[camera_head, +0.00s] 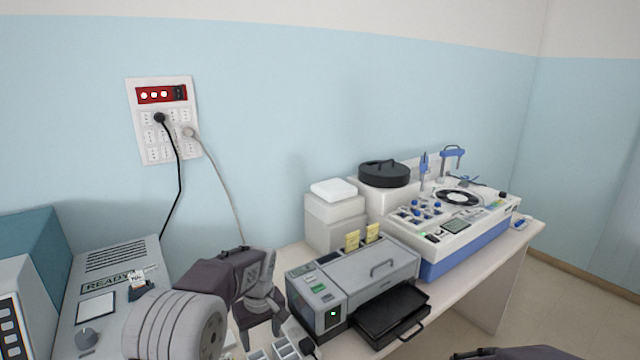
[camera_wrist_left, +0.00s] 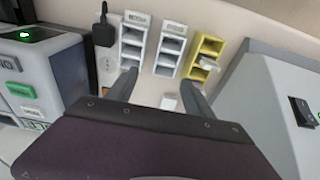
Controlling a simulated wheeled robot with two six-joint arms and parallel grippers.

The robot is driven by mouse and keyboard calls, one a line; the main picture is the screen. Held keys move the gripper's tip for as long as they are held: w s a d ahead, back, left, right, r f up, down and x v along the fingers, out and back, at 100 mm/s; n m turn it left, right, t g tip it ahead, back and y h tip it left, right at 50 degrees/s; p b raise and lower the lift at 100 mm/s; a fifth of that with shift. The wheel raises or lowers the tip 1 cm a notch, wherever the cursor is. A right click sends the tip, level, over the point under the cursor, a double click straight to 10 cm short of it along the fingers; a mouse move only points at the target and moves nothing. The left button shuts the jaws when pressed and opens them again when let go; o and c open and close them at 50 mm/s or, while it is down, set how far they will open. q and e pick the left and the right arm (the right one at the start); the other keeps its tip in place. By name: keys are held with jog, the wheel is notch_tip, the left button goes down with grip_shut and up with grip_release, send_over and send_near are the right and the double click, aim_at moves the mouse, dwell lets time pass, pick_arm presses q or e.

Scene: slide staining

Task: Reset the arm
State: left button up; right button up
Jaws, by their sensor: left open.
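My left arm comes in from the lower left in the head view. Its gripper (camera_head: 262,338) points down between the grey machine on the left and the grey stainer-like box. In the left wrist view the two fingers of the gripper (camera_wrist_left: 160,94) are apart, with nothing held between them. Beyond the fingers stand two white racks (camera_wrist_left: 133,42) (camera_wrist_left: 170,50) and a yellow rack (camera_wrist_left: 206,58).
The grey box (camera_head: 345,275) has an open black tray (camera_head: 392,318) at its front. A white and blue machine (camera_head: 460,225) stands behind it. The grey "READY" machine (camera_head: 115,290) is at left. Cords hang from the wall socket panel (camera_head: 163,120).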

pick_arm(q)
jog(key=s+a+r, duration=0.3)
jog(key=s+r, duration=0.1)
jog(key=s, duration=0.3)
jog(key=s+f+m, duration=0.3)
jog(key=s+f, duration=0.1)
jog(key=s, duration=0.4)
jog(key=s+f+m+h, duration=0.1)
jog(key=s+f+m, duration=0.2)
jog(key=s, duration=0.4)
jog(key=shift+s+f+m, duration=0.3)
jog(key=shift+s+f, duration=0.1)
jog(key=shift+f, duration=0.05)
pick_arm(e)
jog(key=shift+d, duration=0.1)
